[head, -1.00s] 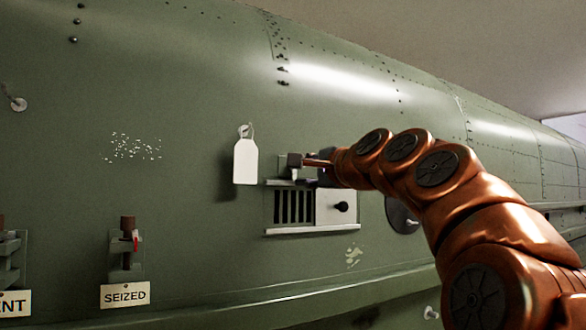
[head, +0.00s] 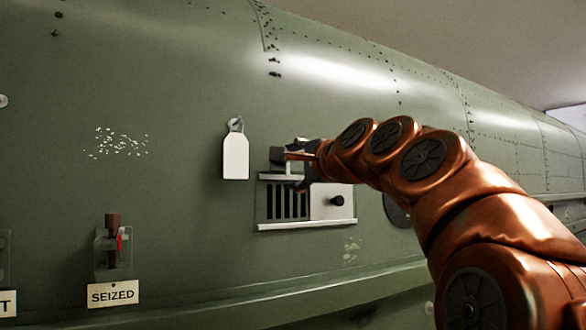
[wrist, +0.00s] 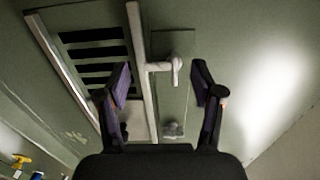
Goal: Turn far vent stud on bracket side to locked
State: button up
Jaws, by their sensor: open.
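The vent (head: 285,203), a slotted panel with a pale cover and black knob, is on the green fuselage in the head view. My gripper (head: 292,160) is at its upper edge and hides the strip there. In the wrist view the vent's dark slots (wrist: 95,55) lie behind a pale rail. A pale stud with a lever-like head (wrist: 176,68) sits on a narrow plate beyond the rail. A second, blurred stud (wrist: 173,130) is lower on that plate. My gripper (wrist: 162,88) is open, its fingers either side of the plate, holding nothing. I cannot tell which stud is the far one.
A blank white tag (head: 236,158) hangs left of the vent. Further left, a bracket (head: 113,245) with a brown knob and red piece stands above a SEIZED label (head: 112,294). A ledge runs below the vent.

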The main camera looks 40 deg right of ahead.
jog(key=s+a, duration=0.1)
jog(key=s, duration=1)
jog(key=shift+s, duration=0.35)
jog(key=w+a+f+n+g+y, duration=0.1)
jog(key=w+a+f+n+g, duration=0.2)
jog(key=f, duration=0.5)
jog(key=w+a+f+n+g+y, duration=0.25)
jog(key=a+f, duration=0.25)
jog(key=f, duration=0.4)
jog(key=s+a+f+n+g+b, duration=0.15)
jog(key=a+f, duration=0.25)
jog(key=f, duration=0.5)
jog(key=s+a+f+n+g+p, duration=0.1)
jog(key=a+f+n+g, duration=0.25)
jog(key=f, duration=0.65)
jog(key=s+a+f+n+g+h+b, duration=0.1)
jog(key=s+f+n+g, duration=0.7)
jog(key=s+f, duration=1.3)
notch_tip(320, 180, down, 4)
jog(key=shift+s+a+r+n+g+h, duration=0.15)
jog(key=shift+s+a+n+g+h, duration=0.2)
jog(key=shift+a+g, duration=0.55)
jog(key=shift+w+a+t, duration=0.15)
jog(key=shift+a+t, duration=0.05)
jog(key=shift+t, duration=0.05)
